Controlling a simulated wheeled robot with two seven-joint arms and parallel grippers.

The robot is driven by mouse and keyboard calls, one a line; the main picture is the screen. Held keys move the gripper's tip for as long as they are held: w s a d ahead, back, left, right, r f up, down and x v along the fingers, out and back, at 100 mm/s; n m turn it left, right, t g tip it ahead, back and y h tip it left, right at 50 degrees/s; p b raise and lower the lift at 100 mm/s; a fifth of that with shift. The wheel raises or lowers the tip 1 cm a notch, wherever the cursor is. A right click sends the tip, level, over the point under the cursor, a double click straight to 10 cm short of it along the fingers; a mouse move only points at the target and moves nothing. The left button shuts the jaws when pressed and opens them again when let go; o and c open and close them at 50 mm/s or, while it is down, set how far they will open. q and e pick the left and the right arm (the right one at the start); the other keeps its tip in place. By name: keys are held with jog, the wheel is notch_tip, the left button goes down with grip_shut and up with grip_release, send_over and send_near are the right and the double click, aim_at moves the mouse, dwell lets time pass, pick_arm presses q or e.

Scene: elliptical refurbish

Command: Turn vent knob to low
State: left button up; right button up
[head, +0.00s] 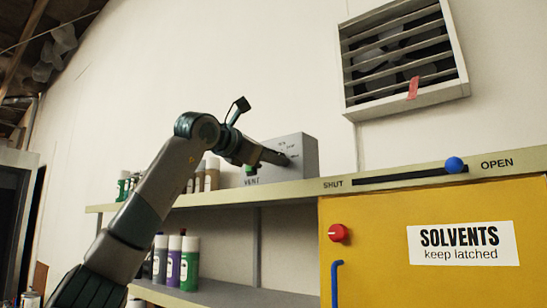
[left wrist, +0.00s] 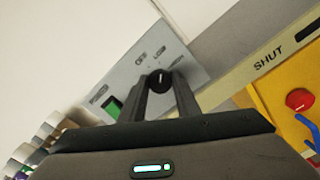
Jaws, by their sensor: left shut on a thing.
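The vent control box (head: 307,148) is a grey box marked VENT, standing on the shelf. Its front panel (left wrist: 127,72) fills the middle of the left wrist view. The vent knob (left wrist: 159,80) is round and black with a small pale mark. Labels that read like OFF and LOW are printed above it; another label to its right is too blurred to read. The mark's exact setting is hard to tell. My left gripper (left wrist: 160,92) is shut on the knob, with a finger at each side. In the head view, my left gripper (head: 274,157) reaches the box front and hides the knob.
A green switch (left wrist: 113,110) sits left of the knob. Bottles (head: 207,174) stand on the shelf (head: 230,194) left of the box. A yellow solvents cabinet (head: 380,270) with a red knob (head: 339,233) is at right. A louvred vent (head: 403,60) is above.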

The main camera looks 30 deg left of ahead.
pick_arm(q)
jog(key=o, duration=1)
jog(key=shift+o, duration=0.2)
jog(key=shift+s, duration=0.1)
jog(key=s+a+b, duration=0.1)
jog(key=s+b, duration=0.6)
jog(key=s, duration=1)
jog(key=shift+a, duration=0.2)
jog(key=shift+f, duration=0.1)
